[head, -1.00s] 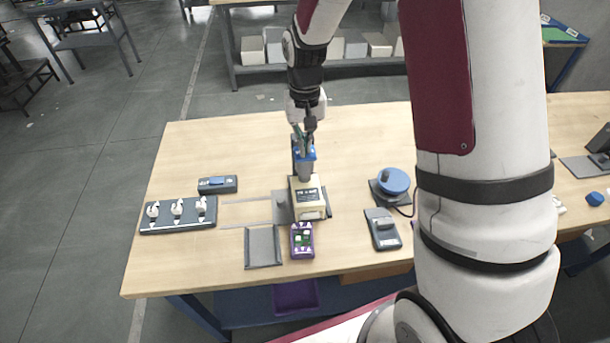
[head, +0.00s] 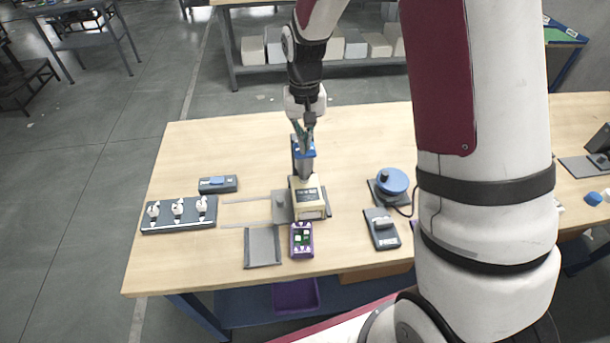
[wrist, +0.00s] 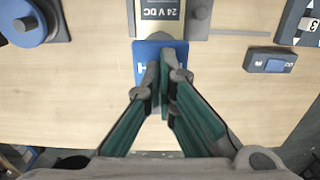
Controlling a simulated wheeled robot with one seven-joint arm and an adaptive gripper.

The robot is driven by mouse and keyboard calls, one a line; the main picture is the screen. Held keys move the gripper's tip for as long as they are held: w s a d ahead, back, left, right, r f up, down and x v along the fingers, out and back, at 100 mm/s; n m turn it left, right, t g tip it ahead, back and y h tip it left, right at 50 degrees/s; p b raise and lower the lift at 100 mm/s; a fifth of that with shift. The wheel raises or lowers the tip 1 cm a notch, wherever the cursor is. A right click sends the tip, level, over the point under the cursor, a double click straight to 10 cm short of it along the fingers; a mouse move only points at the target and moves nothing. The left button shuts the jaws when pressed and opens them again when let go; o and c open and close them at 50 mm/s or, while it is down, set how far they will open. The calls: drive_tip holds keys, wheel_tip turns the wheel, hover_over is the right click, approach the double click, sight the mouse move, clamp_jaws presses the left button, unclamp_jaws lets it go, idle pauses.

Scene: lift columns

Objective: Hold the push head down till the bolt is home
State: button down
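The push head (head: 304,154) is a blue block at the top of a grey upright on a beige unit (head: 308,199). In the wrist view the blue push head (wrist: 142,62) carries a white letter, and the unit's label (wrist: 160,10) reads 24 V DC upside down. My gripper (head: 308,146) points down at the push head from above. In the wrist view its green-padded fingers (wrist: 165,76) are drawn together over the blue block, with nothing seen between them. I cannot tell whether the tips touch the block. I cannot make out the bolt.
A purple-framed board (head: 302,239) and a grey tray (head: 263,247) lie in front of the unit. A rack with white pieces (head: 178,213) is at left. A blue round device (head: 392,182) and a grey box (head: 382,229) stand at right. The table behind is clear.

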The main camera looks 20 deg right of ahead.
drive_tip(key=shift+r+p, duration=0.7)
drive_tip(key=shift+r, duration=2.65)
drive_tip(key=shift+r, duration=0.2)
drive_tip(key=s+r+n+t+b, duration=0.1)
drive_tip(key=s+r+t, duration=0.2)
drive_tip(key=s+r, duration=0.95)
drive_tip(key=s+r+n+t+b, duration=0.1)
drive_tip(key=s+r+t, duration=0.1)
drive_tip(key=s, duration=1)
drive_tip(key=shift+r+t, duration=0.3)
drive_tip(key=shift+r, duration=0.4)
drive_tip(key=shift+s, duration=0.1)
